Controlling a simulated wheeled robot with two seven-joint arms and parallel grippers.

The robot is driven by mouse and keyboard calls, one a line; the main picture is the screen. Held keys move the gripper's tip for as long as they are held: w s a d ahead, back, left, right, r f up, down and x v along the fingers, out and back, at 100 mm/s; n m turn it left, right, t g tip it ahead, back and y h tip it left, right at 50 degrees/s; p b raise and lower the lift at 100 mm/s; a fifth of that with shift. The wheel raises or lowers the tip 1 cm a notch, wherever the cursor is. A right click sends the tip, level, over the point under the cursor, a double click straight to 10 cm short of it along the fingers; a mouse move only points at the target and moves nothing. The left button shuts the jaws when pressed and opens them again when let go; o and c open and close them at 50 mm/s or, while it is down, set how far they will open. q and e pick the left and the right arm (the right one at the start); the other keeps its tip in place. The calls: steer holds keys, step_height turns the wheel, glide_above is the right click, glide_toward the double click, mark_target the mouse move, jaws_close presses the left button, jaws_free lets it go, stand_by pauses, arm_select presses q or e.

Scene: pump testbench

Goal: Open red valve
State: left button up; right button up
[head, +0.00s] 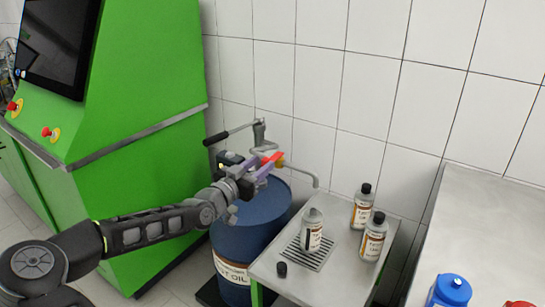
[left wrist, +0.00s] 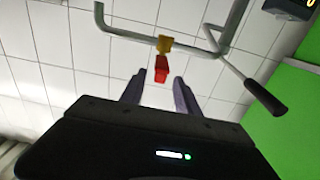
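The red valve handle (head: 271,158) sits on a yellow fitting (head: 281,163) of the pump pipe above the blue oil drum (head: 250,215). My left gripper (head: 266,167) is at the handle. In the left wrist view my left gripper (left wrist: 159,80) has its two fingers apart. There the red valve handle (left wrist: 161,68) points down from the yellow fitting (left wrist: 165,44), and its lower end lies in line with the gap between the fingertips. I cannot tell whether either finger touches it. My right gripper is not in view.
A pump crank with a black grip (head: 217,138) stands close above my left gripper. A grey bottle (head: 312,230) stands on a drain grate under the spout, with two more bottles (head: 373,238) beside it. A green machine (head: 140,110) is at left.

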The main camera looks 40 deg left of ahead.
mark_target(272, 156)
arm_select(q)
steer(key=w, duration=0.6)
steer(key=shift+w+a, duration=0.1)
steer(key=shift+w, duration=0.1)
steer(key=shift+c, duration=0.5)
jaws_close()
stand_by(0.7)
